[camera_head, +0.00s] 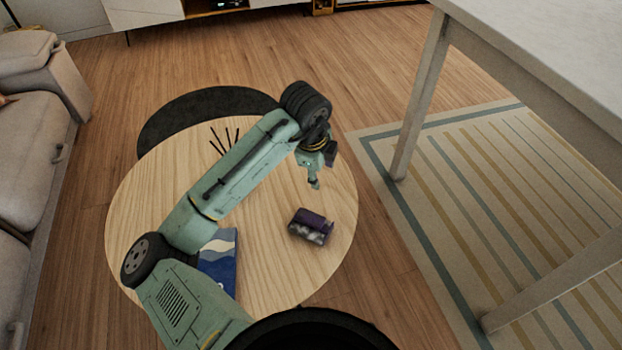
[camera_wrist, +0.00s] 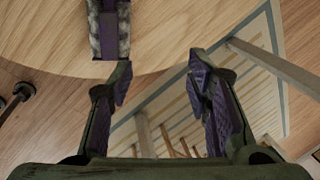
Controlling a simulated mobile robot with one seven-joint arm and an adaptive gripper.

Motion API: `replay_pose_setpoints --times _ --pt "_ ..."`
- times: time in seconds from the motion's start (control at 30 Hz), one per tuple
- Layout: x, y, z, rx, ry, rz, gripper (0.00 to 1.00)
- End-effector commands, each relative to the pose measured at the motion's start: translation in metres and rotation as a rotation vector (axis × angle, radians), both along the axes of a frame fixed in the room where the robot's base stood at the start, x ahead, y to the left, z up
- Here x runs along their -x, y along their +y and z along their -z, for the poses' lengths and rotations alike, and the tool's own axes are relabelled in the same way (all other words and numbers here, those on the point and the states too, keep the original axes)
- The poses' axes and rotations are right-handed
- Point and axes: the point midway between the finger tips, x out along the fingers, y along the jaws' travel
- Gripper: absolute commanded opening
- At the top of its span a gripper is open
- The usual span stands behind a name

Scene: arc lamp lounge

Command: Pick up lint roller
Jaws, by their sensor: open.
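The lint roller appears to be the small dark purple and mottled grey object (camera_head: 311,226) lying on the right part of the round wooden table (camera_head: 275,272). In the wrist view the same object (camera_wrist: 108,32) shows at the top, left of centre, cut off by the frame edge. My gripper (camera_head: 317,172) is above the table, beyond the lint roller in the head view and apart from it. In the wrist view my gripper (camera_wrist: 161,68) has its two fingers spread wide with nothing between them; the lint roller is past the left fingertip.
A blue patterned book or box (camera_head: 218,262) lies on the table, partly behind my arm. Thin dark sticks (camera_head: 224,140) stand near its far edge. A grey sofa (camera_head: 32,130) is at left, a pale table (camera_head: 560,60) at right over a striped rug (camera_head: 450,190).

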Motion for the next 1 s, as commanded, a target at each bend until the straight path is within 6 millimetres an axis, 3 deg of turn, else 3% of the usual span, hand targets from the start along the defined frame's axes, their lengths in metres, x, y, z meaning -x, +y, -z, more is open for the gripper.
replay_pose_setpoints --times 0.1,0.23,0.4,0.67,1.0 --pt "0.033 0.014 0.019 -0.101 0.164 0.082 0.45" --pt "0.047 0.021 0.039 -0.137 0.231 0.114 0.45" --pt "0.049 0.020 0.068 -0.137 0.234 0.116 0.45" --pt "0.048 0.020 0.090 -0.136 0.229 0.116 0.45" --pt "0.049 0.019 0.134 -0.135 0.227 0.113 0.45"
